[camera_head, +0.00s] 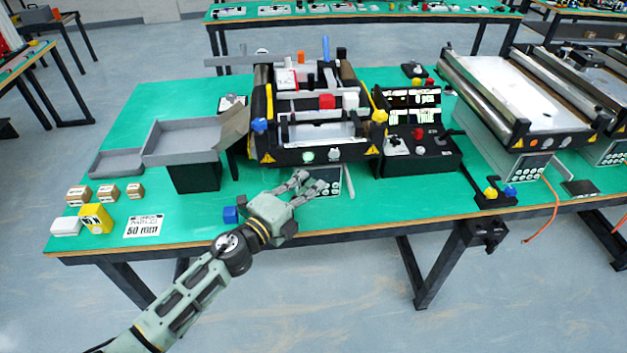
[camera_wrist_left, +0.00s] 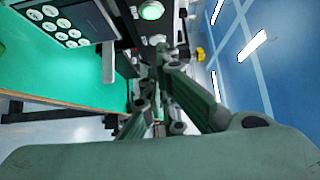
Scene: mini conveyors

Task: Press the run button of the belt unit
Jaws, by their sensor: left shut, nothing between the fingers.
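The belt unit (camera_head: 315,155) stands on the green table in the middle of the head view. Its black front face carries a green round button (camera_head: 308,157) and a pale knob (camera_head: 334,155) beside it. In the left wrist view the green button (camera_wrist_left: 151,11) glows at the top, with the pale knob (camera_wrist_left: 157,39) below it. My left gripper (camera_head: 305,182) is shut and empty, just in front of and below this face; its fingers (camera_wrist_left: 160,80) point toward the panel. I cannot tell whether they touch it. My right gripper is not in view.
A keypad panel (camera_head: 327,181) sits right beside my left fingers and shows in the left wrist view (camera_wrist_left: 62,22). A control box (camera_head: 420,155) stands to the right, a grey tray (camera_head: 182,140) to the left. A blue cube (camera_head: 230,215) lies near the left wrist.

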